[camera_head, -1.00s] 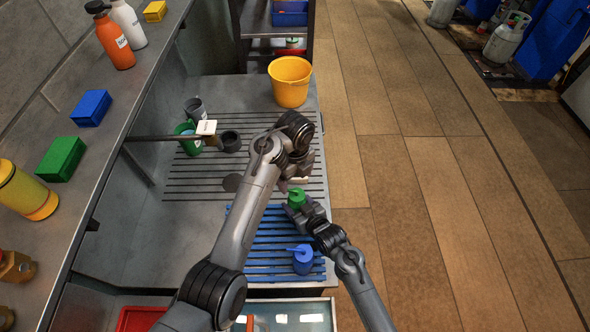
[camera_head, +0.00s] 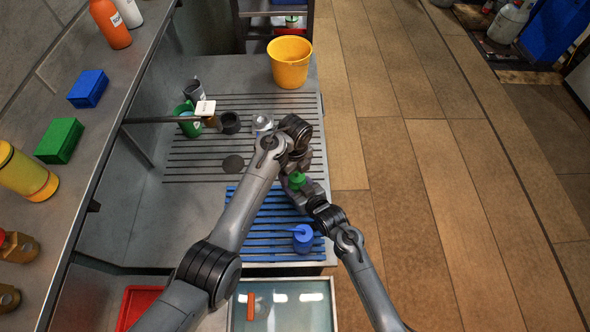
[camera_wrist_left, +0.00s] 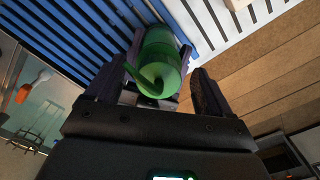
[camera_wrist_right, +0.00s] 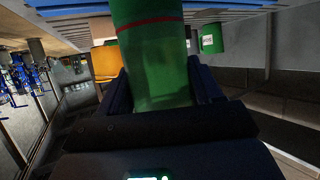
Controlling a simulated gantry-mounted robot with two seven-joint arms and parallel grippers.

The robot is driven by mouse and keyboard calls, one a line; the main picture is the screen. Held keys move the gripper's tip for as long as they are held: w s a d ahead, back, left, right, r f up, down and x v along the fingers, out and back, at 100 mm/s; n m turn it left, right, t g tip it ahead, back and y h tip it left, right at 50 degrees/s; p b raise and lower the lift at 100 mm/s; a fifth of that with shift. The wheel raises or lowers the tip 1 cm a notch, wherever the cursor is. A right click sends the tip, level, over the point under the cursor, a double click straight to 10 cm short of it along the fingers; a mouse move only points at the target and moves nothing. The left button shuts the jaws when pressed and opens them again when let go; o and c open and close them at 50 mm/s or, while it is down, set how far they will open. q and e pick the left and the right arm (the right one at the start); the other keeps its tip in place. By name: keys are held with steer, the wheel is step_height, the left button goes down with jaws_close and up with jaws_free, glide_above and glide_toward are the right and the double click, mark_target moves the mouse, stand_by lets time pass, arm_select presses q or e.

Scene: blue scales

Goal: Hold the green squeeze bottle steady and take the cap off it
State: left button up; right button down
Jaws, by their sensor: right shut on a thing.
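The green squeeze bottle (camera_wrist_right: 158,60) stands upright between the fingers of my right gripper (camera_wrist_right: 160,90), which is shut on its body. In the head view its green cap (camera_head: 297,181) shows above the right gripper's fingers. In the left wrist view I look down on the cap and its curved spout (camera_wrist_left: 158,78), which sit on the bottle. My left gripper (camera_wrist_left: 158,88) is open, with one finger on each side of the cap and a gap at the right finger. In the head view its fingertips are largely hidden by its own hand.
A blue squeeze bottle (camera_head: 303,238) stands on the blue slatted mat (camera_head: 262,222). A yellow bucket (camera_head: 290,65), a green container (camera_head: 186,122) and dark cups stand farther back. A raised shelf (camera_head: 130,75) runs along the left. The grey bench left of the mat is clear.

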arm_select(q)
steer(key=c, duration=1.1)
steer(key=n, duration=0.5)
steer(key=shift+s+a+n, duration=0.1)
steer(key=shift+s+n, duration=0.1)
steer(key=shift+n, duration=0.1)
steer(key=shift+c, duration=0.2)
steer(key=n, duration=0.4)
steer(key=shift+s, duration=0.15)
